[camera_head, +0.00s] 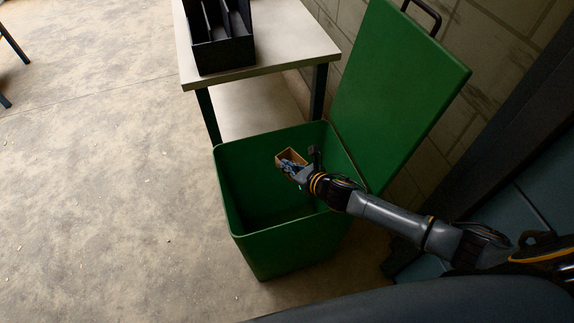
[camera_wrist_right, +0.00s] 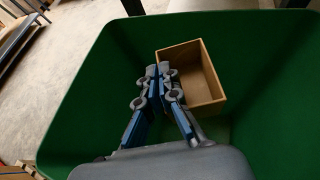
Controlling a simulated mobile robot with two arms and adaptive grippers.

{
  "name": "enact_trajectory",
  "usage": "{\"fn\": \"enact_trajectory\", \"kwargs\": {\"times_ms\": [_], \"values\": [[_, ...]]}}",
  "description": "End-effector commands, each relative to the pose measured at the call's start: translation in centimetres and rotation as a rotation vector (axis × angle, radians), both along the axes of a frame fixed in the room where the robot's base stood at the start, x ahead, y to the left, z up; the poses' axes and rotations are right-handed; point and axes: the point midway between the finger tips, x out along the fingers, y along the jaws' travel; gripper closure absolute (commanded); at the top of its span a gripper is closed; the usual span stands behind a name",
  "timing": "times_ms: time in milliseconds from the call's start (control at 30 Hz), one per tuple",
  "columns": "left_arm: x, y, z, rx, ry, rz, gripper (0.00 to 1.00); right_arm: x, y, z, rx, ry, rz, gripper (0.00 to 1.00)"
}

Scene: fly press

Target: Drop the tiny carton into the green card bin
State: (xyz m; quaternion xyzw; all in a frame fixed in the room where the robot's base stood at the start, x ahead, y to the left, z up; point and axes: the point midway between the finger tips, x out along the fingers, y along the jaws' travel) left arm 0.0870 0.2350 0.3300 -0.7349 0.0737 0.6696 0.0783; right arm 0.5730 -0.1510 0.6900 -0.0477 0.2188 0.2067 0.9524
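The tiny carton (camera_head: 289,154) is a small open-topped brown box. It is at the tip of my right gripper (camera_head: 291,166), over the opening of the green card bin (camera_head: 292,226). In the right wrist view, the fingers of my right gripper (camera_wrist_right: 165,70) are close together at the near left wall of the carton (camera_wrist_right: 205,75). They look shut on that thin wall, though the exact contact is partly hidden. The green bin (camera_wrist_right: 85,125) surrounds the carton in that view, and its inside looks empty. My left gripper is not in view.
The bin's green lid (camera_head: 400,85) stands open at its back right, against the block wall. A pale table (camera_head: 275,58) with a black divided holder (camera_head: 222,55) stands behind the bin.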

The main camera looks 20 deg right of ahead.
Motion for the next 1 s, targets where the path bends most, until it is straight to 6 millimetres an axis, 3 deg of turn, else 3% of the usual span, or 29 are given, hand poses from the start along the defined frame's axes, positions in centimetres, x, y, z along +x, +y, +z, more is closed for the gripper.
{"fn": "enact_trajectory", "kwargs": {"times_ms": [233,400,767,1000], "values": [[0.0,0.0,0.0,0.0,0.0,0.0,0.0,0.0,0.0,0.0,0.001,-0.001,0.0,1.0],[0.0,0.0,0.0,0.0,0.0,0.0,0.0,0.0,0.0,0.0,0.001,-0.001,0.0,0.68],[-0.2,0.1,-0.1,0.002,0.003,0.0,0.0,-0.2,-0.1,0.1,0.0,0.0,0.0,0.68],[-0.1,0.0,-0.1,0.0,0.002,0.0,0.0,-3.0,-1.4,1.5,-0.001,0.001,0.001,0.68]]}}
